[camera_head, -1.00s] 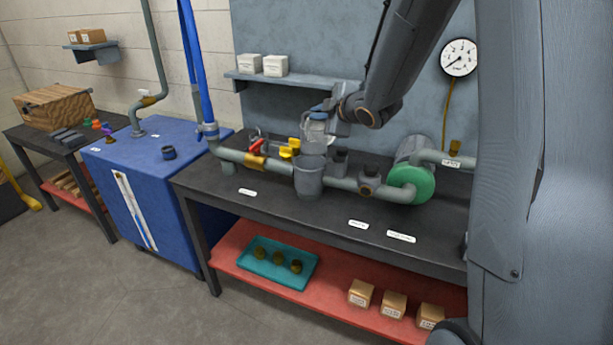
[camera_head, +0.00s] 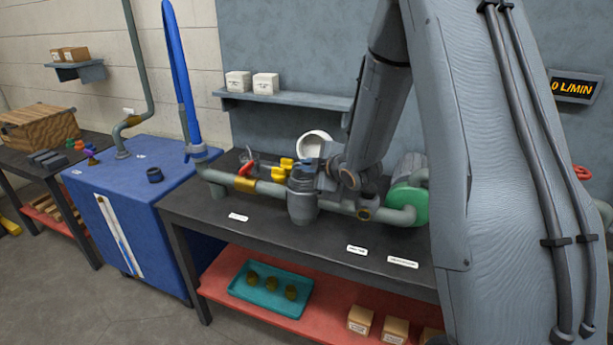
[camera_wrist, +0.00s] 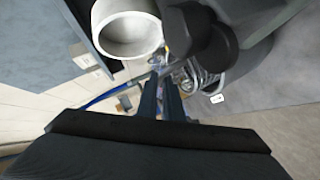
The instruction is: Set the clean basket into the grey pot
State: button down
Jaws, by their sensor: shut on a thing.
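The grey pot (camera_head: 302,211) stands on the dark bench, in line with the pipe run. My gripper (camera_head: 308,170) is directly over the pot's mouth, low, and shut on the basket (camera_head: 301,185). The basket is grey with a bit of blue at its top, mostly hidden by the gripper and pot. Its lower part appears to be at or inside the mouth; I cannot tell how deep it sits. In the wrist view, the gripper fingers (camera_wrist: 162,95) are close together, but the held thing is not clear.
A pale open cylinder (camera_head: 315,143) shows just behind and above the gripper, and looms close in the wrist view (camera_wrist: 127,32). Yellow handles (camera_head: 283,168) and a red handle (camera_head: 245,168) lie left; a green flange (camera_head: 408,205) lies right.

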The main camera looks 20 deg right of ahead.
aim_at(307, 176)
notch_tip(307, 176, down, 4)
jog(key=shift+r+p, duration=0.2)
jog(key=shift+p, duration=0.25)
jog(key=shift+f, duration=0.15)
jog(key=shift+f+b, duration=0.25)
jog(key=shift+b, duration=0.05)
jog(key=c, duration=1.9)
grip_release()
jog(key=shift+r, duration=0.2)
